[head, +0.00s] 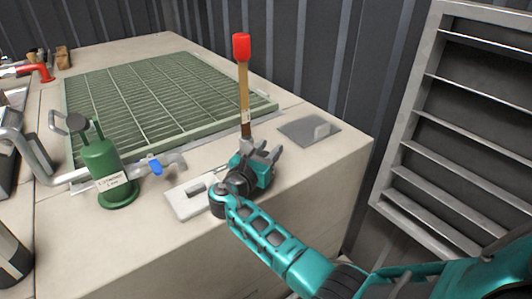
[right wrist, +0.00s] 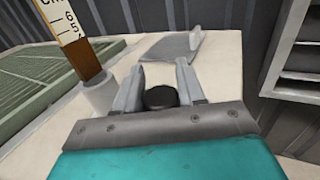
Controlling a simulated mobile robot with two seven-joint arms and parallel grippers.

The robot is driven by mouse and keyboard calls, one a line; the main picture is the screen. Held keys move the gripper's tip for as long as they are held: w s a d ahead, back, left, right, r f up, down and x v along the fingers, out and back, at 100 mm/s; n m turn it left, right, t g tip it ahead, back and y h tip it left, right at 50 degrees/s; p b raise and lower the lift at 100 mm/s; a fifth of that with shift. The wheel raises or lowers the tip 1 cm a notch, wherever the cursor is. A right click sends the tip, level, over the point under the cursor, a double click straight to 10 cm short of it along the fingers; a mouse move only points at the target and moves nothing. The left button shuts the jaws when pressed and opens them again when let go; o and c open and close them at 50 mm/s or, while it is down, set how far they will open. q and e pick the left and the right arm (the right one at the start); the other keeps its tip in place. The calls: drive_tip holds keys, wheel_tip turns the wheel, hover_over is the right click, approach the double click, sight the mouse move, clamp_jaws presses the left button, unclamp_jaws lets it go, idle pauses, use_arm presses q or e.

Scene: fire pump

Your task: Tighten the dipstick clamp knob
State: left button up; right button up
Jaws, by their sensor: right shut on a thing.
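The dipstick (head: 244,95) is a wooden rod with a red top, standing upright in the head view. Its marked scale and lower end show at the left of the right wrist view (right wrist: 85,45), inside a light grey collar (right wrist: 99,93). A round black knob (right wrist: 160,97) sits between the fingers of my right gripper (right wrist: 160,80), beside the collar. The right gripper is shut on this knob. In the head view the right gripper (head: 262,149) is low by the dipstick's foot and hides the knob and clamp. My left gripper is not in view.
A green grating (head: 160,100) lies behind on the pale block top. A grey plate (head: 308,130) lies right of the dipstick. A louvred panel (head: 460,110) is at the right.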

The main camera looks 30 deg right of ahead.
use_arm(q)
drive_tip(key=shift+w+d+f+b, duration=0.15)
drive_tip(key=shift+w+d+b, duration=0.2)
drive_tip(key=shift+b, duration=0.3)
use_arm(e)
drive_tip(key=shift+s+m+g+h, duration=0.15)
drive_tip(key=shift+m+g+h, duration=0.75)
drive_tip(key=shift+m+g, duration=0.65)
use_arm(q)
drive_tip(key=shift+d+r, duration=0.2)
use_arm(e)
drive_tip(key=shift+s+d+g, duration=0.1)
drive_tip(key=shift+g, duration=0.45)
drive_tip(key=o, duration=1)
drive_tip(key=shift+c, duration=0.2)
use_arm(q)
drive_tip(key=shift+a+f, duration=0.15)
use_arm(e)
drive_tip(key=shift+r, duration=0.1)
drive_tip(key=shift+r, duration=0.3)
use_arm(q)
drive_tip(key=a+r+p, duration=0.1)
drive_tip(key=p, duration=0.1)
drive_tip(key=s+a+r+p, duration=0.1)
drive_tip(key=p, duration=0.1)
drive_tip(key=shift+p, duration=0.3)
use_arm(e)
wheel_tip(320, 180, up, 19)
